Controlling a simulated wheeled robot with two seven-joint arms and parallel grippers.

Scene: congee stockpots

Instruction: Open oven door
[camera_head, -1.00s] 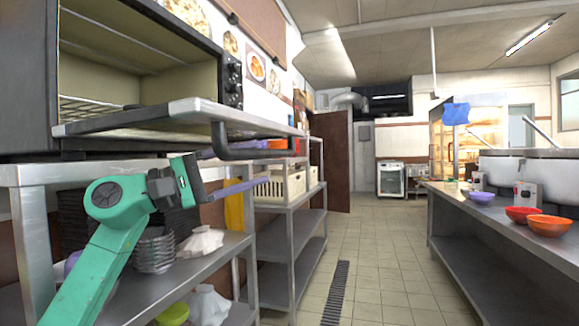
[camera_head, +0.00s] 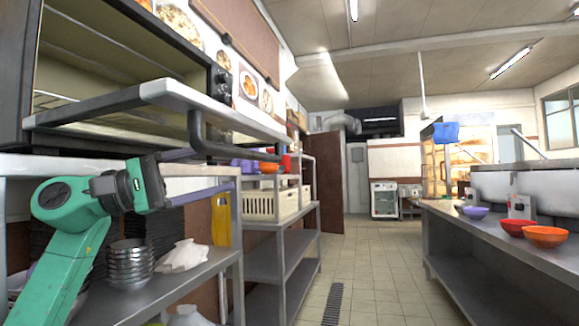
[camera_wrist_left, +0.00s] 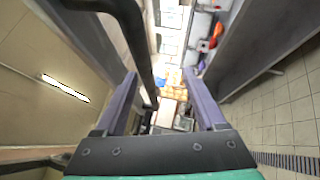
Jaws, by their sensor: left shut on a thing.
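The dark oven (camera_head: 120,22) stands at the upper left on a metal shelf, its cavity exposed. Its door (camera_head: 225,108) is folded down, jutting out roughly level. The black bar handle (camera_head: 245,150) hangs below the door's outer edge. My left gripper (camera_head: 213,170) is at the handle's near end, its purple fingers spaced around the bar. In the left wrist view, the handle (camera_wrist_left: 134,35) runs down between the fingers of the gripper (camera_wrist_left: 160,74). It is shut on the handle, though the contact itself is hard to see. My right gripper is not in view.
Below the oven, a shelf (camera_head: 200,262) holds stacked metal bowls (camera_head: 128,264). A rack with a cream basket (camera_head: 270,206) stands beyond. A counter (camera_head: 480,232) with bowls runs along the right. The tiled aisle floor (camera_head: 375,270) between is clear.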

